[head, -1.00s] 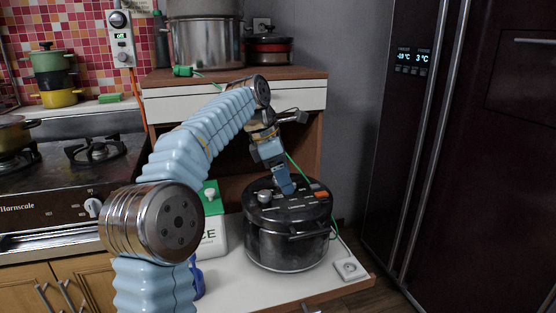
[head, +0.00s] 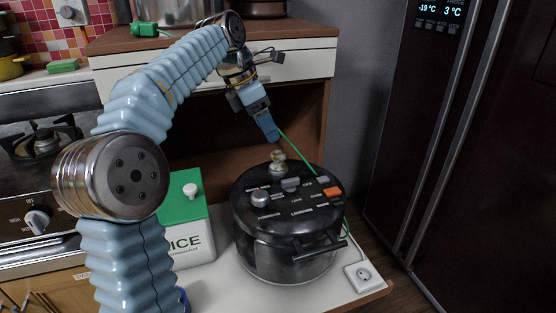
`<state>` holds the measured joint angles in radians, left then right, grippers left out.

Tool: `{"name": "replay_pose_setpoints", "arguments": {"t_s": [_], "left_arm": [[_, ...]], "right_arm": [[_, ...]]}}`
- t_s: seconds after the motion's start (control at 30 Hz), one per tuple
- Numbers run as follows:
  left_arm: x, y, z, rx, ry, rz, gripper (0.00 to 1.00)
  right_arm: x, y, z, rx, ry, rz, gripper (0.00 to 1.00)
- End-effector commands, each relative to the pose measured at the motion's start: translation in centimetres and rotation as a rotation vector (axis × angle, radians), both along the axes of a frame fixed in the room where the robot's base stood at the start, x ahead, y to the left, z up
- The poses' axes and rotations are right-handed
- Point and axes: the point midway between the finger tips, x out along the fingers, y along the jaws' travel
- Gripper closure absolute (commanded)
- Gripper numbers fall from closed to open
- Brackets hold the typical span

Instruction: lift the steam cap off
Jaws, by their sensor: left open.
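The black pressure-cooker-like pot (head: 290,245) stands on the white counter. A small pale, shiny knob, apparently the steam cap (head: 278,160), sits upright at the back of its lid. A silver knob (head: 260,198), a grey piece (head: 290,184) and an orange button (head: 332,192) are also on the lid. My left gripper (head: 271,134) points down just above the cap, with its blue fingers open; it appears empty, with a small gap to the cap. My right gripper is not in view.
A rice box (head: 190,243) with a green lid (head: 182,205) stands left of the pot. A socket (head: 363,275) lies at the right counter edge. The wooden shelf (head: 200,40) overhangs behind, and the dark fridge (head: 480,150) stands right.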

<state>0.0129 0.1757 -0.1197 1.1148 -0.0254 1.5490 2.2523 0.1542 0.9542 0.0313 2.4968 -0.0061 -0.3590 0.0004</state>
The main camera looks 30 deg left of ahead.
Motion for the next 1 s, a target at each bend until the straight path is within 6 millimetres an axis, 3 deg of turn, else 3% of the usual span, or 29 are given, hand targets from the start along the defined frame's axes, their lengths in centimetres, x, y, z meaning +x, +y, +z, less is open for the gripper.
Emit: {"name": "replay_pose_setpoints", "arguments": {"t_s": [0.03, 0.27, 0.5, 0.83, 1.0], "left_arm": [[0.2, -0.2, -1.1, 0.000, 0.001, 0.000, 0.32], [0.8, -0.7, -2.9, 0.000, 0.000, 0.000, 0.32], [1.5, -1.6, -6.5, -0.001, 0.001, -0.002, 0.32], [1.8, -1.8, -7.2, 0.000, -0.001, -0.001, 0.32], [1.8, -1.8, -7.2, 0.000, -0.001, -0.001, 0.58]], "right_arm": [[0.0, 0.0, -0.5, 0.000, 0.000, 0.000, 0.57], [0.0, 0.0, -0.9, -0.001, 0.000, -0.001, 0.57], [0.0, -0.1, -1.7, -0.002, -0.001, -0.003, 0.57], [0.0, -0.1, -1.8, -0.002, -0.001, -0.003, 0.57], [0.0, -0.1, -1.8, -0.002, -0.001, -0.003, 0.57]]}}
